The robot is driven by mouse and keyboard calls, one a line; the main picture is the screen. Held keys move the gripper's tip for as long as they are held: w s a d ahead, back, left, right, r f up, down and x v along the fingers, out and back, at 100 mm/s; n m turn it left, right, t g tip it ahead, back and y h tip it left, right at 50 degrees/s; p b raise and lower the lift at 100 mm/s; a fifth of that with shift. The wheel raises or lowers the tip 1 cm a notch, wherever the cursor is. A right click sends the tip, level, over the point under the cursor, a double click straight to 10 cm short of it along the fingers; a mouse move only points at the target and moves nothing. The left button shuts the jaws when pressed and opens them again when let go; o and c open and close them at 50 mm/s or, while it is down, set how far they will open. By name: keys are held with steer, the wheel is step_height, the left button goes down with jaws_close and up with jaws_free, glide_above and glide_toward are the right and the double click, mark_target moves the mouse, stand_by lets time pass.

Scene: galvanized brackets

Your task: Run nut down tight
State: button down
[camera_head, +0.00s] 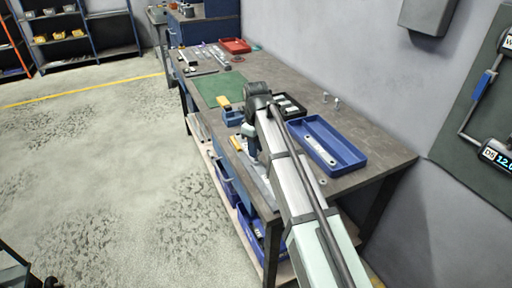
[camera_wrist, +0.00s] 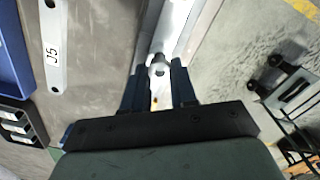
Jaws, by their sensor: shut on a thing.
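My gripper (camera_wrist: 157,72) points down over the bench's front edge in the wrist view. Its two dark fingers stand on either side of a small silver nut (camera_wrist: 158,67) and are shut on it. The nut sits at a pale metal bracket (camera_wrist: 172,28) that runs away from the fingers. Whether the nut lies flat against the bracket cannot be told. In the head view my gripper (camera_head: 252,155) is partly hidden by my arm, and the nut cannot be made out there. Part of the pale bracket (camera_head: 262,185) shows beside my arm.
A blue tray (camera_head: 350,159) holding a flat perforated bar stands right of my arm, with a black compartment box (camera_head: 301,109) behind it. Small hardware (camera_head: 337,100) stands near the wall. A green mat (camera_head: 212,88) and red tray (camera_head: 235,46) lie farther back.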

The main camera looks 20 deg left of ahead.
steer(key=shift+f, duration=0.95)
stand_by(0.6)
steer(key=m, duration=1.7)
steer(key=shift+m, duration=0.4)
steer(key=m, duration=0.6)
steer(key=c, duration=1.1)
jaws_free()
